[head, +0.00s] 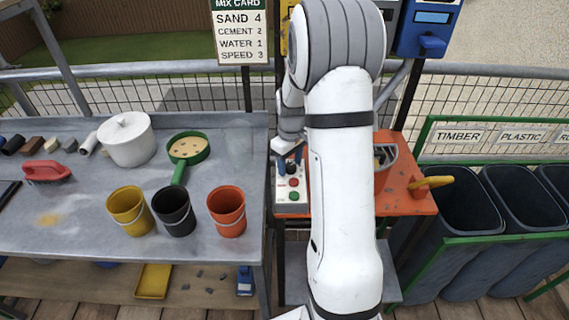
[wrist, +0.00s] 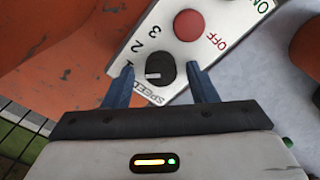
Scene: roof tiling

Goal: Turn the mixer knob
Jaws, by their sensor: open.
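The mixer knob (wrist: 161,72) is black and round with a white mark on its left side, beside the word SPEED on a pale control panel (wrist: 152,40). The digits 2 and 3 show up and left of it; a 1 is not clear. My gripper (wrist: 161,76) is open, with one dark finger on each side of the knob and small gaps showing; contact cannot be told. In the head view the control box (head: 290,208) stands at the orange table's left edge, and my gripper (head: 289,160) points down at its far end.
A red OFF button (wrist: 189,25) lies close to the knob. The mix card (head: 240,30) reads SPEED 3. A grey bench (head: 75,230) with several buckets stands left; bins (head: 465,215) stand right.

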